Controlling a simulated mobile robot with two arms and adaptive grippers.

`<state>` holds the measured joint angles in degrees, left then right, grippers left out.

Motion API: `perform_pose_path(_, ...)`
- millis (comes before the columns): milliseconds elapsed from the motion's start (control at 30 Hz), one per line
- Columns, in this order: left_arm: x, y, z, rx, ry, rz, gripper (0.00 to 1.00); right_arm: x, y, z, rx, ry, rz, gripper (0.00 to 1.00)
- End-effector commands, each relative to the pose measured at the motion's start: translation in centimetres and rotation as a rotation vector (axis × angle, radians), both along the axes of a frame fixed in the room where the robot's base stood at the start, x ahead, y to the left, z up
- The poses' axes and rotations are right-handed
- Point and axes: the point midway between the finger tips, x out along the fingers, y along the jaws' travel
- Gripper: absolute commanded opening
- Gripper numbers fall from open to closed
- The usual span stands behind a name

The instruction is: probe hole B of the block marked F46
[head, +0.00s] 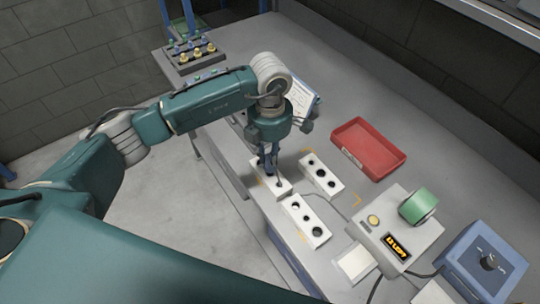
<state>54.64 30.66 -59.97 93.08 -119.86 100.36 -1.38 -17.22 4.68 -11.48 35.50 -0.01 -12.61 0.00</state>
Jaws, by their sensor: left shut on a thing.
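Three white blocks with dark round holes stand on the grey bench: a left block (257,167) under my gripper, a right block (332,188), and a front block (299,230). Their markings are too small to read, so I cannot tell which is F46 or which hole is B. My left gripper (269,168) points down over the left block, shut on a slim dark probe that is mostly hidden by the fingers. I cannot tell whether its tip is in a hole or above it. My right gripper is not in view.
A red tray (345,127) lies behind the right block. A grey device with a lit display (397,244) and a blue box with a dial (487,258) stand at the right. A rack of yellow and blue knobs (190,50) is at the far left. A cable runs near the blocks.

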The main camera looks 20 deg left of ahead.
Motion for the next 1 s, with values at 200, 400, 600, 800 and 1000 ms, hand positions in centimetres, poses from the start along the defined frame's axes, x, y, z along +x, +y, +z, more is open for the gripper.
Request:
perform_pose_path(200,0.0,0.0,-0.4,0.0,0.0,0.0,0.0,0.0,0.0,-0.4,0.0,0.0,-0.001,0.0)
perform_pose_path(400,0.0,0.0,-0.7,0.0,0.0,0.0,0.0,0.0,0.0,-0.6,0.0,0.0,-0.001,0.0)
perform_pose_path(600,0.0,0.0,-1.0,0.0,0.0,0.0,0.0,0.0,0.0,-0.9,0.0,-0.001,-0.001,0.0)
perform_pose_path(800,0.0,0.0,-1.3,0.0,0.0,0.0,0.0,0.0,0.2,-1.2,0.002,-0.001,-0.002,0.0)
perform_pose_path(1000,0.0,0.0,-1.6,0.0,0.0,0.0,0.0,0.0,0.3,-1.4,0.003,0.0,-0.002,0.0)
